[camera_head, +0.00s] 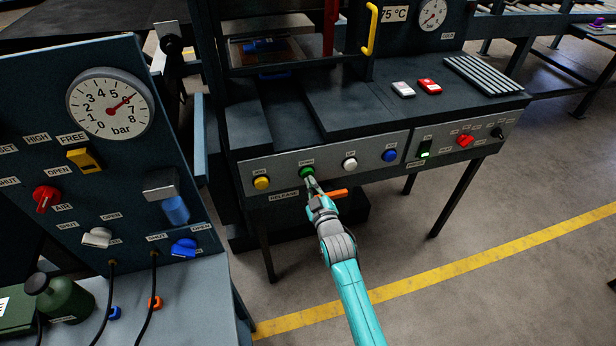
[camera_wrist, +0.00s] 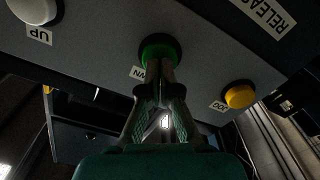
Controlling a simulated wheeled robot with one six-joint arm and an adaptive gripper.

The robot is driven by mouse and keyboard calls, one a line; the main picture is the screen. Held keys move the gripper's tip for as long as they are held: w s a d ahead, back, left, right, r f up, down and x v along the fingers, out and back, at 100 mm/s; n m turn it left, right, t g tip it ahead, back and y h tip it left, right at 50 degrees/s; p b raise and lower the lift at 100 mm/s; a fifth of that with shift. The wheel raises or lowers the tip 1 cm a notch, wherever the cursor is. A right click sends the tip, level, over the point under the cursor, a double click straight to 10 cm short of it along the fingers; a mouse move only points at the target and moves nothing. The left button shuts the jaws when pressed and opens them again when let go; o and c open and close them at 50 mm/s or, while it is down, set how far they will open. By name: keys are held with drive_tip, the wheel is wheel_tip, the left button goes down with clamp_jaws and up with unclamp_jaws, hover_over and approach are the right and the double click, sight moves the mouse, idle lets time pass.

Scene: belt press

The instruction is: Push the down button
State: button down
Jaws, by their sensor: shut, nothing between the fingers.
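The green button (camera_head: 307,171) sits on the grey front panel of the press, between a yellow and a white button. In the wrist view the green button (camera_wrist: 158,44) is in the upper middle, and its partly hidden label ends in "WN". My gripper (camera_head: 311,183) is shut and empty, just in front of the green button. In the wrist view the fingertips (camera_wrist: 160,65) overlap the button's near edge. I cannot tell whether they touch it.
The yellow button (camera_head: 261,183), white button (camera_head: 350,164) labelled UP and blue button (camera_head: 389,155) share the panel. A lit green switch (camera_head: 425,150) and a red knob (camera_head: 465,141) are further right. A gauge panel (camera_head: 60,130) stands at left. Floor in front is clear.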

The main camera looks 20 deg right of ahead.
drive_tip(key=shift+w, duration=0.9)
idle(1.1)
drive_tip(key=shift+s, duration=2.8)
drive_tip(key=s+f+m+g, duration=0.1)
drive_tip(key=s+f, duration=0.2)
drive_tip(key=s, duration=1.1)
drive_tip(key=s+f+m+g, duration=0.15)
drive_tip(key=s+f, duration=0.25)
drive_tip(key=s, duration=1.1)
drive_tip(key=s+r+m, duration=0.1)
drive_tip(key=s+r, duration=0.4)
drive_tip(key=s, duration=0.6)
drive_tip(key=s+r+m, duration=0.2)
drive_tip(key=s+r, duration=0.4)
drive_tip(key=s, duration=0.6)
drive_tip(key=shift+s+r+g, duration=0.3)
drive_tip(key=shift+g, duration=0.05)
